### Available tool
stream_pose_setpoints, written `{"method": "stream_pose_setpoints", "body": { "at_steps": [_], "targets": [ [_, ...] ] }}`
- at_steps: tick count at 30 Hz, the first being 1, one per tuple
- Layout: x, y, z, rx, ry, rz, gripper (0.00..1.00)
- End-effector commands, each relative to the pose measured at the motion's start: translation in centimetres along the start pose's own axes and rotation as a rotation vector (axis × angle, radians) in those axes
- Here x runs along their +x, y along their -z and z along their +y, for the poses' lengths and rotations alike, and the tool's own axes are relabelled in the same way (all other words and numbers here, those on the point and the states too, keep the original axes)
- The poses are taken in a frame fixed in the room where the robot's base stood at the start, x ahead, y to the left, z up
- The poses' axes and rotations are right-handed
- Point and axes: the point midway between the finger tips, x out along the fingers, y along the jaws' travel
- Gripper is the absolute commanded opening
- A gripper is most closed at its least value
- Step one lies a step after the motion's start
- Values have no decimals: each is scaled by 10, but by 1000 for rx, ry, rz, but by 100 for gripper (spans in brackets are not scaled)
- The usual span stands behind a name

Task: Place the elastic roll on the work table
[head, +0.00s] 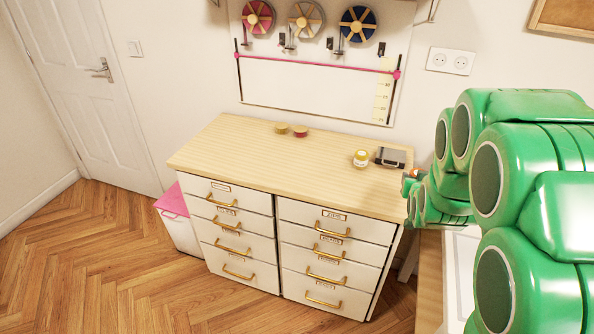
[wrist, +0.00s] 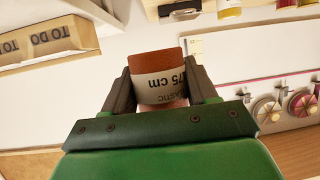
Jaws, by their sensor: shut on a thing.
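The elastic roll (wrist: 158,62) is brown-orange with a white label reading "75 cm". It sits between the two dark fingers of my gripper (wrist: 163,85), which is shut on it. In the head view, my green arm covers most of the right side, and only a small orange and dark bit shows at its far end, beside the cabinet's right edge. A wooden surface (head: 430,275) with a white sheet (head: 462,265) is partly hidden below my arm; I cannot tell whether it is the work table.
A white drawer cabinet (head: 235,227) has a wooden top (head: 230,150) bearing two small rolls (head: 300,131), a yellow-labelled jar (head: 361,158) and a dark box (head: 391,156). Wall spools (head: 305,20) hang above. A pink-lidded bin (head: 172,201) stands left; the floor there is clear.

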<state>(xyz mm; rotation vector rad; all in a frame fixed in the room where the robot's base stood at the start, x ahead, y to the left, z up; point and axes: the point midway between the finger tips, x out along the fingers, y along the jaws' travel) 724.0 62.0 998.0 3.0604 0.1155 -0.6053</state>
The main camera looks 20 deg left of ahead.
Motion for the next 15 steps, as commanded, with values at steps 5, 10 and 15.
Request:
{"method": "stream_pose_setpoints", "body": {
  "at_steps": [5,10,15],
  "targets": [
    [4,8,-59,-30,66,3,28],
    [3,10,-113,-55,123,0,28],
    [-3,13,-167,-80,182,1,28]
  ]
}}
